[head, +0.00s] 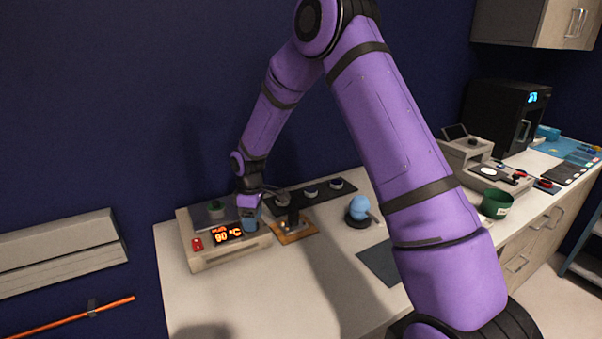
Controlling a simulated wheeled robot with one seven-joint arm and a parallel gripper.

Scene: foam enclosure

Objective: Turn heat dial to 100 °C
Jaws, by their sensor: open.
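A beige heater box (200,258) stands at the left end of the counter. Its orange display (228,236) reads 90 °C. A red switch (197,244) is left of the display, and a dark plate with a green knob (215,206) is on top. My gripper (251,221) is at the right part of the box's front, just right of the display. It points down, with its jaws open. The heat dial cannot be made out; the gripper covers that part of the front. I cannot tell whether the fingers touch the dial.
A small wooden-based stand (293,232) is close to the right of the box. Behind it lies a dark strip with white-topped dials (311,192). A blue round object (360,207), a dark mat (381,263) and a green cup (496,203) are farther right. The front counter is clear.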

